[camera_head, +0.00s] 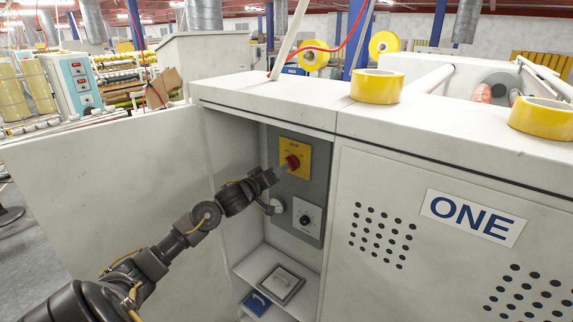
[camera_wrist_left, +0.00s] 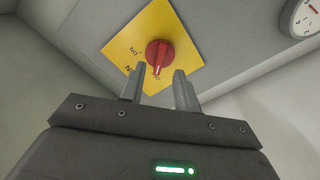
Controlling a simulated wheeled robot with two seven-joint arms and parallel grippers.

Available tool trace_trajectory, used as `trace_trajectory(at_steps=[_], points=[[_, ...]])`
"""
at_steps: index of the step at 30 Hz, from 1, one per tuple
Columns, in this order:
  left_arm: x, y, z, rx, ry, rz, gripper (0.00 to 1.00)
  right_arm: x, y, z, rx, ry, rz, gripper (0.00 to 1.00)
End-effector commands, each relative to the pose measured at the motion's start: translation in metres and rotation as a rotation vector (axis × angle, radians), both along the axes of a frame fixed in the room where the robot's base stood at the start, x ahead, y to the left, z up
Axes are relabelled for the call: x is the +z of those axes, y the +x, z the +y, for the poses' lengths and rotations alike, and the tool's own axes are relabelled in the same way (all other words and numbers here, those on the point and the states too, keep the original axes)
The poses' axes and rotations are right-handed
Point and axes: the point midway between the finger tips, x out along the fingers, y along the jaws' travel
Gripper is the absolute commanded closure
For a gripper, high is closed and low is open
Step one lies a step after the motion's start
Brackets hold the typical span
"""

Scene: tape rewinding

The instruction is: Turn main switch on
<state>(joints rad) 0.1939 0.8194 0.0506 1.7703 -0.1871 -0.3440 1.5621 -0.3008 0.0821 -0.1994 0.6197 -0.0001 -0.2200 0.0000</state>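The main switch is a red rotary knob (camera_head: 292,162) on a yellow plate (camera_head: 307,153), fixed to a grey panel inside the open cabinet. In the left wrist view the red knob (camera_wrist_left: 160,54) lies just beyond and between the fingertips, with a white pointer mark at its lower end. My left gripper (camera_head: 279,172) reaches in from the left, in front of the knob; its two fingers (camera_wrist_left: 157,85) are apart with nothing held between them. Whether a fingertip touches the knob cannot be told. My right gripper is not in view.
A black dial (camera_head: 305,220) on a white plate sits below the switch. The open cabinet door (camera_head: 110,185) stands left of my arm. Lower shelves hold a blue item (camera_head: 257,303) and a framed grey panel (camera_head: 281,283).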

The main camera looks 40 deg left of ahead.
Motion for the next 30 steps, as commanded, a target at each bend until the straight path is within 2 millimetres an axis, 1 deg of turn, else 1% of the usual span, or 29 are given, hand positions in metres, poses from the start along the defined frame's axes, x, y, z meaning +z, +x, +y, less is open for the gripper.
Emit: trace_trajectory(at_steps=[1, 3, 6, 9, 13, 20, 27, 30], points=[[0.004, 0.01, 0.0, 0.001, -0.003, -0.002, 0.68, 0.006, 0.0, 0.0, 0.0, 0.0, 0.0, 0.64], [0.003, 0.02, 0.0, 0.001, -0.002, -0.001, 0.68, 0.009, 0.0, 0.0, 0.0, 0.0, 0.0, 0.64], [0.003, 0.033, 0.001, 0.001, -0.003, -0.002, 0.68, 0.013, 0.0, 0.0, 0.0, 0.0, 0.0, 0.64], [0.001, 0.04, 0.001, 0.001, -0.002, -0.001, 0.68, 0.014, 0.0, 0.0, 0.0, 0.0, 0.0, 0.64], [0.0, 0.045, 0.001, 0.0, 0.0, 0.0, 0.68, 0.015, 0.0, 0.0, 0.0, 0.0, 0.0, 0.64], [-0.001, 0.045, 0.001, 0.0, 0.0, 0.0, 0.68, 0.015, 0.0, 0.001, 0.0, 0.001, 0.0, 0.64], [0.0, 0.045, 0.001, 0.0, 0.0, 0.0, 1.0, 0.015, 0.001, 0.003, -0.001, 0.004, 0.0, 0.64], [-0.001, 0.045, 0.001, 0.0, 0.0, 0.0, 1.0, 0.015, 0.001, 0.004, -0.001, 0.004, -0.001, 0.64]])
